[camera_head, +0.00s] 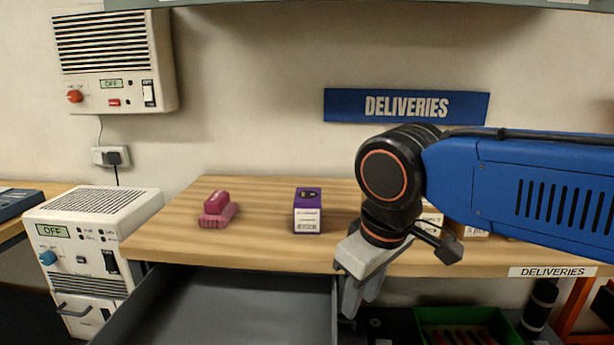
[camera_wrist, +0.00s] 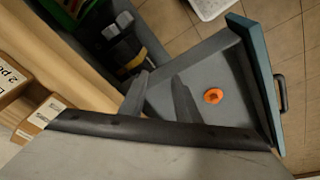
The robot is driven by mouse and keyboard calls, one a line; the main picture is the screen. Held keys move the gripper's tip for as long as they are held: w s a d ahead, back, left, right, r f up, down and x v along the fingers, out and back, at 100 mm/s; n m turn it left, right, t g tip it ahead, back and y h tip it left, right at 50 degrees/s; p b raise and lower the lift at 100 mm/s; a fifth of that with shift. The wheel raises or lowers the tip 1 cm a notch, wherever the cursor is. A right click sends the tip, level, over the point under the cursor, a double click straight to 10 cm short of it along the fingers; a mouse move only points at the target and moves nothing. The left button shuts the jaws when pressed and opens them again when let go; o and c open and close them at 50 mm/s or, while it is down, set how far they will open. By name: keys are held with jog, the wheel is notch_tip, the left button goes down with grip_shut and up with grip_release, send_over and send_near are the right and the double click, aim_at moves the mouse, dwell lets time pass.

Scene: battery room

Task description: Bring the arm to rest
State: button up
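My gripper (camera_head: 358,298) hangs from the blue arm in the head view, pointing down past the front edge of the deliveries table (camera_head: 270,252), at the right side of an open grey drawer. In the wrist view its two grey fingers (camera_wrist: 160,88) stand apart with nothing between them. The arm reaches in from the right, in front of the table, and hides part of the tabletop and some boxes.
The pulled-out drawer (camera_head: 250,305) holds an orange ring-shaped thing (camera_wrist: 214,96). A pink object (camera_head: 217,209) and a purple box (camera_head: 308,211) stand on the table. Cartons (camera_wrist: 40,117) are at its right. A green crate (camera_head: 468,318) lies below. A white unit (camera_head: 90,240) stands left.

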jog(key=s+d+f+m+t, duration=0.1)
jog(key=d+f+m, duration=0.3)
jog(key=d, duration=0.6)
jog(key=s+d+f+m+t+h, duration=0.1)
jog(key=s+d+f+m, duration=0.2)
jog(key=d+f, duration=0.4)
jog(key=d+m, duration=0.1)
jog(key=d, duration=0.2)
jog(key=shift+f, duration=0.4)
